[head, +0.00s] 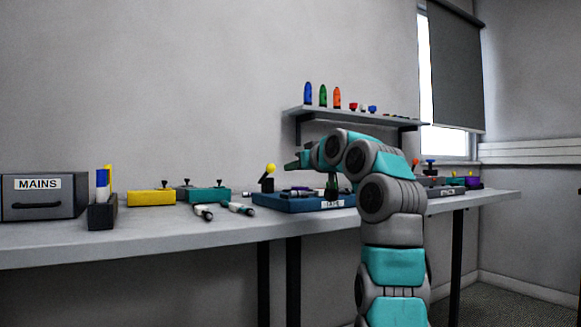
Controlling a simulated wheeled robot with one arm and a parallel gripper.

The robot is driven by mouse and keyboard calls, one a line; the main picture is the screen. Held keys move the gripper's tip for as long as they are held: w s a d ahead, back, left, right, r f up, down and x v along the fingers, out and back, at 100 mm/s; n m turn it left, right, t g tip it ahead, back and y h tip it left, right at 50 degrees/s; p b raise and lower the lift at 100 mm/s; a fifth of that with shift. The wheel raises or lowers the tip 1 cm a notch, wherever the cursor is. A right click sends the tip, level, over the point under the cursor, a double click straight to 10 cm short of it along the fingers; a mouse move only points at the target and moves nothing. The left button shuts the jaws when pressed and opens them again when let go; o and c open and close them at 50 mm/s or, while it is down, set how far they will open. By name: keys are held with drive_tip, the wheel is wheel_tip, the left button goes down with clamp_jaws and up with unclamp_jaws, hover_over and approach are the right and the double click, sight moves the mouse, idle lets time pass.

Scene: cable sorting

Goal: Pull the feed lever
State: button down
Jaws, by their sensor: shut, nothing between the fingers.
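A lever with a yellow ball knob (271,168) stands at the left end of a blue tray (290,206) on the bench. It leans slightly to the right. The tray's small front label is too small to read surely. My gripper (289,165) is just right of the yellow knob, at about its height, pointing left. It is shut and empty; whether it touches the knob I cannot tell. An orange knob (415,162) shows farther right, partly hidden by my arm. I cannot read which lever is marked feed.
On the bench (150,238) stand a grey MAINS box (70,204), a dark holder (102,216) with upright sticks, a yellow box (151,198) and a teal box (208,195). White-and-black connectors (240,209) lie in front. A shelf (300,111) with coloured items hangs above my gripper.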

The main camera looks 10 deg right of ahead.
drive_tip(key=shift+s+d+f, duration=0.1)
drive_tip(key=shift+s+d, duration=0.1)
drive_tip(key=shift+s, duration=0.4)
drive_tip(key=shift+s+d+f, duration=0.1)
drive_tip(key=shift+s+d, duration=0.1)
drive_tip(key=shift+s, duration=0.4)
